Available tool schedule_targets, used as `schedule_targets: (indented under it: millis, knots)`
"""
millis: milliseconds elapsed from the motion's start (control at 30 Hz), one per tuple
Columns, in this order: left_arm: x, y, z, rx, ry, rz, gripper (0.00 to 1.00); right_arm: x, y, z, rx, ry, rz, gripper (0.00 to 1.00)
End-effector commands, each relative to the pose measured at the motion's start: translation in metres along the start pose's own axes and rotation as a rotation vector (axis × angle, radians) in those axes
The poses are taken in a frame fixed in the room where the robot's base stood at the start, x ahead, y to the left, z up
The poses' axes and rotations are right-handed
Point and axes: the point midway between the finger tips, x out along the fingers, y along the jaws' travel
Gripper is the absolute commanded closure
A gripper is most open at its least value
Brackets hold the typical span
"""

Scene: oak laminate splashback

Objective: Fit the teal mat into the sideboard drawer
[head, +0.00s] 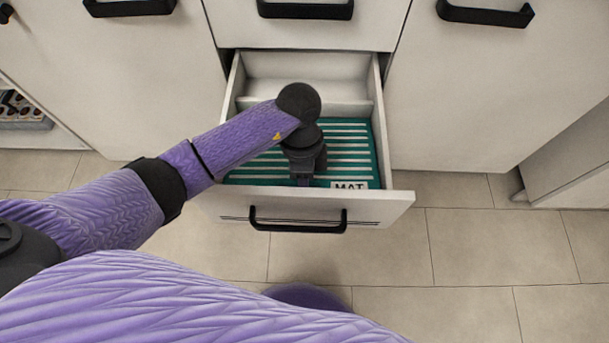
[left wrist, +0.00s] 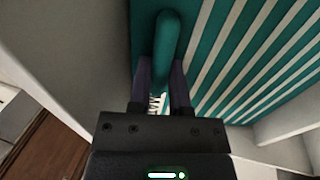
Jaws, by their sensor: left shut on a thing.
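The teal mat (head: 350,151) with pale stripes and a "MAT" label lies inside the open sideboard drawer (head: 368,207), in its front part. In the head view my left gripper (head: 303,180) reaches down over the mat near the drawer front, and my arm hides part of the mat's left side. In the left wrist view the left gripper (left wrist: 162,85) is shut on a rounded teal part of the mat (left wrist: 225,60). The right gripper is in neither view.
A pale divider (head: 345,108) crosses the drawer, with an empty compartment (head: 305,68) behind it. The drawer's black handle (head: 298,226) sticks out in front. Closed cabinet fronts (head: 495,95) stand on both sides. Tiled floor (head: 480,250) is clear at the right.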

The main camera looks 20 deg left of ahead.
Motion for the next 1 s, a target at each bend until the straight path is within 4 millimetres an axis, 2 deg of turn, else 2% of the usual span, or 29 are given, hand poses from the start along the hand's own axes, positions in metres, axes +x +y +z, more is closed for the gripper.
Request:
schedule_targets:
  millis: [100, 133, 300, 600, 667, 900, 1000]
  knots:
    - [0.003, -0.001, 0.0, 0.0, 0.0, 0.0, 1.0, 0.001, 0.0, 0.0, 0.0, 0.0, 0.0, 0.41]
    - [0.003, -0.001, 0.0, 0.0, 0.0, 0.0, 0.75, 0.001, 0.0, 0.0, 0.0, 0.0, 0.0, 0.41]
    - [0.003, -0.001, 0.0, 0.0, 0.0, 0.0, 0.42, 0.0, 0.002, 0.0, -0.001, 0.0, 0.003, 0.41]
    - [-0.001, 0.0, 0.0, 0.0, 0.0, -0.001, 0.42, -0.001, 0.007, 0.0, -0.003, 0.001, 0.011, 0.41]
    - [-0.014, 0.001, 0.0, 0.0, 0.001, -0.005, 0.42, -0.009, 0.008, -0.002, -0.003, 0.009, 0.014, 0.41]
    - [-0.087, 0.002, -0.001, 0.0, 0.002, -0.009, 0.42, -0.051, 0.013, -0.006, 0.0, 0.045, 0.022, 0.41]
    - [-0.108, 0.001, -0.001, 0.0, 0.001, -0.007, 0.42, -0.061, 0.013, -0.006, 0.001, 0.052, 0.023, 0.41]
